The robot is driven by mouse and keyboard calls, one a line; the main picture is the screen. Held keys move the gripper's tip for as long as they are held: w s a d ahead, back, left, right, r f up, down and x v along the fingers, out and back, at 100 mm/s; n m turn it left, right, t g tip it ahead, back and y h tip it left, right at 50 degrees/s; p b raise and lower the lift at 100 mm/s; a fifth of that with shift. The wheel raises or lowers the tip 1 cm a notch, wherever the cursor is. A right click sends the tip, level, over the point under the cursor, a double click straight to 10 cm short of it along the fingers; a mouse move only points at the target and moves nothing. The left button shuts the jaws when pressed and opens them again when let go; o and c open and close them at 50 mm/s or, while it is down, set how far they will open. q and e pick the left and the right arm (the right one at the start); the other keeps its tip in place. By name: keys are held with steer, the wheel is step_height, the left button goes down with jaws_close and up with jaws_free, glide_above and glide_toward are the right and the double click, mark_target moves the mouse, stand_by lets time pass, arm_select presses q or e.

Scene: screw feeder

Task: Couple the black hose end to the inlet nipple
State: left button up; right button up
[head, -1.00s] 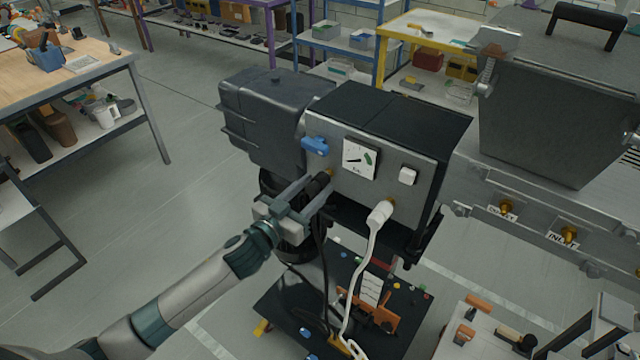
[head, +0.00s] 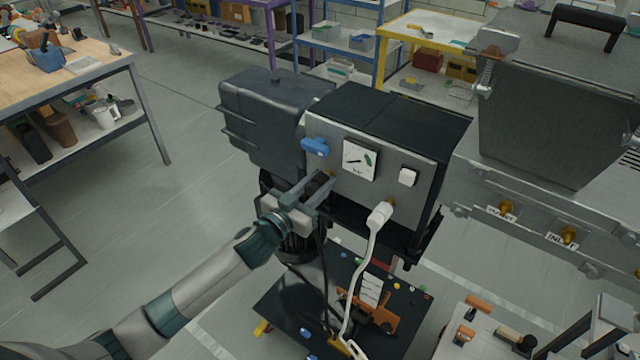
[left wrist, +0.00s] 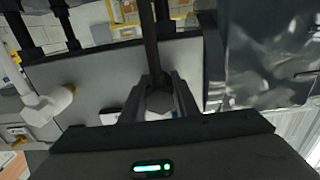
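My left gripper (head: 322,186) is at the lower left of the control box's front face. Its fingers lie close along both sides of the black hose end, which they mostly hide in the head view. In the left wrist view the black hose end (left wrist: 160,101) sits between the fingers, with no clear gap on either side. The black hose (head: 324,262) hangs down below the gripper. The brass inlet nipple (head: 568,235), above an INLET label, is on the grey machine at the right, well away from the gripper. My right gripper is not in view.
A white hose end (head: 380,213) is on the control box (head: 340,140), right of the gripper. A brass outlet nipple (head: 507,208) is left of the inlet. A black low table (head: 285,300) with small parts stands below. Open floor lies at the left.

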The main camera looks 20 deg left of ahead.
arm_select(q)
steer(key=shift+p+v, duration=0.5)
steer(key=shift+v, duration=0.6)
jaws_close()
stand_by(0.5)
steer(key=shift+s, duration=0.15)
stand_by(0.4)
steer(key=shift+p+v, duration=0.6)
steer(key=shift+v, duration=1.95)
stand_by(0.6)
steer(key=shift+s+d, duration=0.15)
steer(key=n+t+y+b, duration=0.1)
steer(key=n+y+b, duration=0.3)
steer(key=y+b, duration=0.2)
glide_toward(312, 193)
steer(key=s+a+r, duration=0.1)
steer(key=s+r, duration=0.1)
steer(key=s, duration=0.8)
steer(key=shift+w+a+f, duration=0.15)
steer(key=shift+w+f, duration=0.1)
steer(key=shift+w, duration=0.05)
